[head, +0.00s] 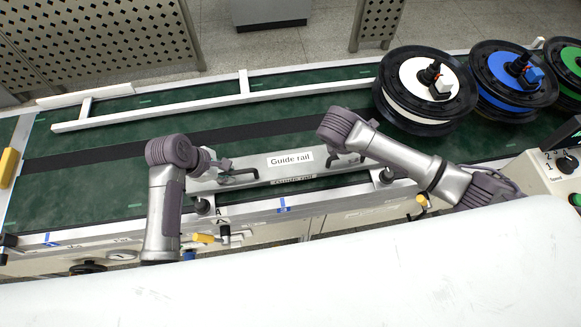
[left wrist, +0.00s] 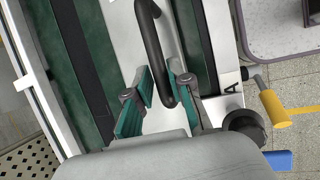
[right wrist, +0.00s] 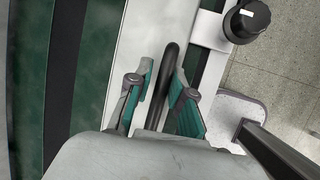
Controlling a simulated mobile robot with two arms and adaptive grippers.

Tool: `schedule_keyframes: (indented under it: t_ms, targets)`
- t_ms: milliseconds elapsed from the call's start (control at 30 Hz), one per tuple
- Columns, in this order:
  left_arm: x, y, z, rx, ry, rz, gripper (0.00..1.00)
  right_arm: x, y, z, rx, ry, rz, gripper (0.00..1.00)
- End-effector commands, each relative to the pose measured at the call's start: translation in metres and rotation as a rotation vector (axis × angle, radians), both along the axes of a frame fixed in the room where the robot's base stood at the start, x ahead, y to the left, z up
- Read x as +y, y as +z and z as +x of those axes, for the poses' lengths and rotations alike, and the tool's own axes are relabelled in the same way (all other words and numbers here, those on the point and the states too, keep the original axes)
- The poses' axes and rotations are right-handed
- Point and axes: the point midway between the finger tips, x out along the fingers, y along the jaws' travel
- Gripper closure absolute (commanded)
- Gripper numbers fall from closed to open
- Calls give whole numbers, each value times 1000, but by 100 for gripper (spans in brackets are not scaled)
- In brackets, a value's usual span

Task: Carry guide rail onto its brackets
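The guide rail (head: 247,163) is a pale bar with a "Guide rail" label and two black handles, lying along the near side of the green conveyor. My left gripper (head: 224,168) is at its left handle; in the left wrist view its fingers (left wrist: 163,88) stand open on either side of the black handle (left wrist: 149,25). My right gripper (head: 341,160) is at the right handle; its fingers (right wrist: 160,80) stand open around that handle (right wrist: 168,58). Brackets with black knobs, left (head: 203,206) and right (head: 385,176), sit at the near conveyor edge. Whether the rail touches them is unclear.
Wheel hubs with white (head: 410,78), blue (head: 496,68) and green (head: 571,60) discs stand at the back right. A long white rail (head: 190,110) runs along the far side. A control box (head: 545,172) is at the right. The belt's left part is clear.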

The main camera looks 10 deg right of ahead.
Motion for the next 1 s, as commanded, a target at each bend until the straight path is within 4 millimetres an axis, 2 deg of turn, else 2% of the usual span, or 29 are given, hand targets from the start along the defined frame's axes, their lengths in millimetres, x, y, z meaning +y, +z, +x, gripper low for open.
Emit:
schedule_keyframes:
  t_ms: [33,67,333,467,567,800,1000]
  targets:
    - [0,2,1,-2,1,0,67,0,2,1,-2,0,0,67]
    - [0,2,0,-2,1,0,62,0,2,1,-2,0,0,62]
    - [0,2,0,-1,0,0,62,0,2,0,-1,1,1,62]
    - [3,8,0,-4,1,-1,62,0,2,0,-1,1,1,62]
    - [8,21,-2,-5,2,0,62,0,2,0,-1,1,1,62]
    - [28,69,-11,-6,0,0,62,0,2,0,-1,1,1,62]
    - [40,98,-18,-4,1,-1,62,0,2,0,-1,1,1,62]
